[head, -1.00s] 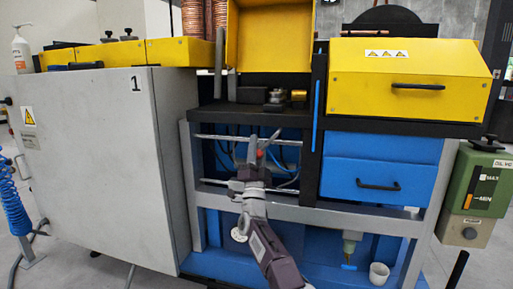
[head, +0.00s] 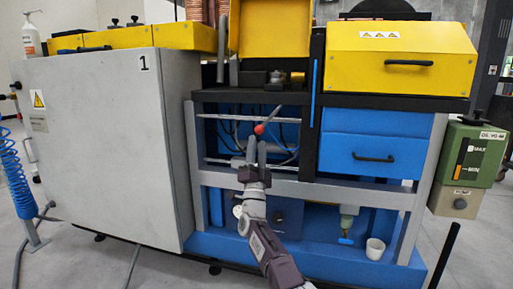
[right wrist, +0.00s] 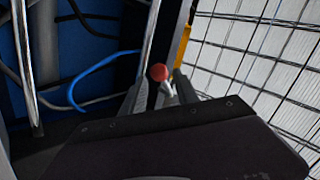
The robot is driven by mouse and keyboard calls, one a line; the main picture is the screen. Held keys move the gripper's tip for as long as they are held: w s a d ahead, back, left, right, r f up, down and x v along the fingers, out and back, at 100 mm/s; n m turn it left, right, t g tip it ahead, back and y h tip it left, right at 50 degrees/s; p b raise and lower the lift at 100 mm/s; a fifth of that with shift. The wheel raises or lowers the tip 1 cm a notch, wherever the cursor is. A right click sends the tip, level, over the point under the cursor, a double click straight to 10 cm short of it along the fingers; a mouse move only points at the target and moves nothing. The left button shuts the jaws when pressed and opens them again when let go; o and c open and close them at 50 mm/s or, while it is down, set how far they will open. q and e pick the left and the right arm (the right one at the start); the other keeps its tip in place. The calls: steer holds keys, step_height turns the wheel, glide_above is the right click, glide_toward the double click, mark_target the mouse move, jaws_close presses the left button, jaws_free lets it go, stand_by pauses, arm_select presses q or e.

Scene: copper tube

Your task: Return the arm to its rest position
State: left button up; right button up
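My right arm reaches up from the bottom of the head view, its gripper (head: 257,146) in front of the machine's open middle bay. Its two fingers are apart, and I see nothing held. A lever with a red knob (head: 259,129) appears right at the fingertips. In the right wrist view the red knob (right wrist: 159,72) shows between the fingers of the right gripper (right wrist: 162,90); whether they touch it I cannot tell. My left gripper is not in view.
A grey cabinet (head: 110,150) marked 1 stands at the left. A blue drawer (head: 372,155) and yellow cover (head: 400,68) are at the right. A white cup (head: 375,249) stands on the blue base (head: 330,262). Open floor shows at the bottom left.

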steer(key=w+d+f+n+g+y, duration=0.2)
steer(key=w+f+n+g+y, duration=0.3)
steer(key=f+n+g, duration=0.3)
steer(key=s+d+f+n+g, duration=0.1)
steer(key=s+d+f+g, duration=0.15)
steer(key=f, duration=0.25)
steer(key=s+d+f+n+g, duration=0.1)
steer(key=s+f, duration=0.2)
steer(key=f, duration=0.3)
steer(key=s+d+f+n+g, duration=0.1)
steer(key=s+d+f+g, duration=0.35)
steer(key=s, duration=0.95)
steer(key=s+d+f+n+g+h, duration=0.15)
steer(key=s+f+g, duration=0.35)
steer(key=s+f, duration=0.7)
steer(key=s+d+f+g, duration=0.3)
steer(key=s+f+g, duration=0.15)
steer(key=s, duration=1.15)
step_height(320, 180, up, 58)
steer(key=s+p, duration=0.1)
steer(key=p, duration=5.8)
steer(key=shift+s+a+r+g+p, duration=0.25)
steer(key=shift+a+g+p, duration=0.1)
steer(key=shift+a+p, duration=0.05)
